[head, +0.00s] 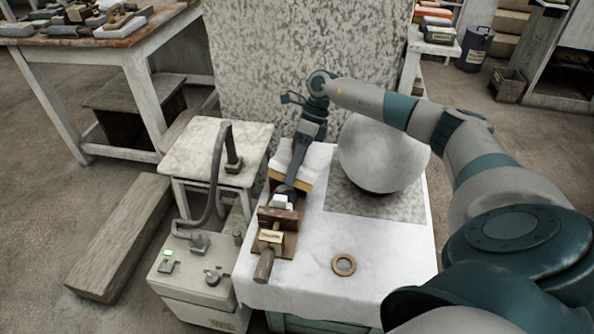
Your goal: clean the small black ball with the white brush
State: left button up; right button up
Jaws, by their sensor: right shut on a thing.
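My right gripper (304,137) reaches over the big pale sphere from the right and points down at the left part of the white-covered table. It is shut on a long dark piece that slants down to a small white end (284,202), which I take for the white brush. A small dark rounded shape (284,189) shows just above this white end; it may be the small black ball, but I cannot tell it from the brush. The white end is over the wooden stand (277,216); contact is unclear. My left gripper is out of view.
The big plaster sphere (383,152) stands on a grey mat, close under my right arm. A yellow-and-white block (291,178) lies behind the stand. A wooden ring (343,265) lies at the front. A grey machine with a hose (194,285) stands left. The table's front right is clear.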

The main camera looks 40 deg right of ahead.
jog(key=shift+w+a+r, duration=0.15)
jog(key=shift+w+a, duration=0.65)
jog(key=shift+w, duration=0.3)
jog(key=shift+d, duration=0.1)
jog(key=shift+s+f, duration=0.1)
jog(key=shift+f, duration=0.15)
